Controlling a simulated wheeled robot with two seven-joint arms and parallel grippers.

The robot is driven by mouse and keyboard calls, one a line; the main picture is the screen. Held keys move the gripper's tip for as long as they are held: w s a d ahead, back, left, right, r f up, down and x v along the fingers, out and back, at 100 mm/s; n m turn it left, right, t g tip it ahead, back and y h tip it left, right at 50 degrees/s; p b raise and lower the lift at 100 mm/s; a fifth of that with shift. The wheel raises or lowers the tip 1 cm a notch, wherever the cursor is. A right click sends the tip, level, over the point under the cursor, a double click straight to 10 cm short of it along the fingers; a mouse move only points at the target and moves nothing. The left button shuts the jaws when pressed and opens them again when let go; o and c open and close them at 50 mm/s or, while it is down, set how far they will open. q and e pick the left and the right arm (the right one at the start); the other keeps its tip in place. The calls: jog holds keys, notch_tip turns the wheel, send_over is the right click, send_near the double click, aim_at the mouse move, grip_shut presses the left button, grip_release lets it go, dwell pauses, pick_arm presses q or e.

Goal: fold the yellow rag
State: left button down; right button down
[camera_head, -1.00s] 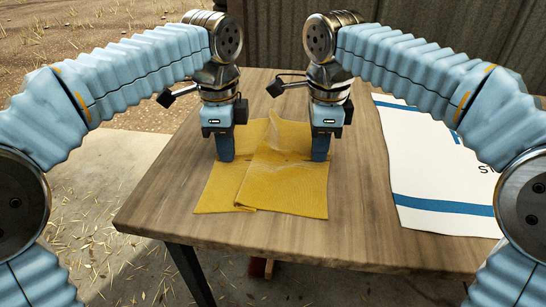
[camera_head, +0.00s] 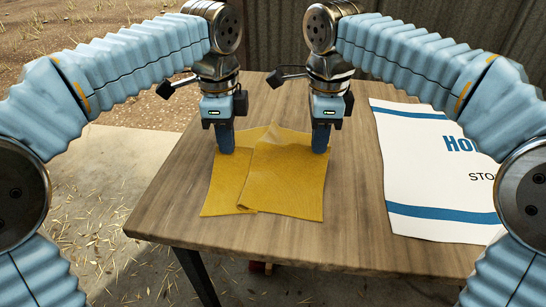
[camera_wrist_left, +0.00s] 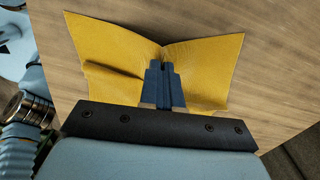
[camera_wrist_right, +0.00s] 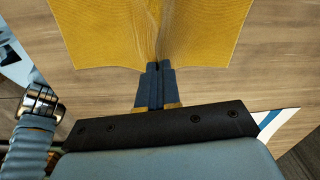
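The yellow rag (camera_head: 290,185) lies on the wooden table, creased, with a raised fold edge running front to back left of its middle. My left gripper (camera_head: 226,150) points down at the rag's far left part. In the left wrist view its fingers (camera_wrist_left: 163,65) are shut on the cloth, which puckers at the tips. My right gripper (camera_head: 320,150) points down at the far right part. In the right wrist view its fingers (camera_wrist_right: 157,67) are shut on the rag's edge, with creases running from the tips. The cloth behind the grippers is partly hidden.
The wooden table (camera_head: 175,205) has bare room left, right and in front of the rag. A white sack with blue stripes and lettering (camera_head: 425,180) lies flat to the right. Straw-littered ground and a corrugated wall (camera_head: 430,35) are beyond the table.

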pick_arm(q)
jog(key=shift+r, duration=0.1)
jog(key=c, duration=0.7)
grip_release()
jog(key=shift+o, duration=0.4)
jog(key=o, duration=0.6)
pick_arm(e)
jog(key=shift+r+p, duration=0.75)
jog(key=shift+r, duration=0.05)
pick_arm(q)
jog(key=shift+r, duration=2.75)
pick_arm(e)
jog(key=shift+f, duration=0.1)
